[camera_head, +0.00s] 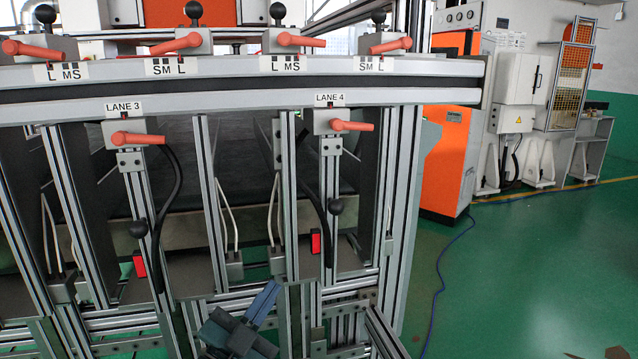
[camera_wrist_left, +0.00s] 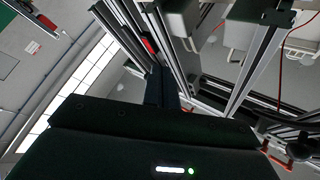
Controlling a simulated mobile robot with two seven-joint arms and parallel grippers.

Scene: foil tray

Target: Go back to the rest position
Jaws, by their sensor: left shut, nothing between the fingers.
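My left gripper (camera_head: 264,302) is low in the middle of the head view, in front of the lower frame of the lane rack. Its dark blue-grey fingers point up and to the right. They are shut together with nothing held. In the left wrist view the closed fingers (camera_wrist_left: 160,88) rise above the dark gripper body, with rack profiles behind them. Whether the fingers touch the rack cannot be told. No foil tray shows.
The lane rack (camera_head: 250,75) of aluminium profiles fills the left and middle, with orange-red levers and LANE 3 and LANE 4 labels. An orange machine (camera_head: 447,160) and a grey cabinet (camera_head: 520,90) stand behind. Green floor (camera_head: 540,260) is open at right, with a blue cable (camera_head: 440,275) on it.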

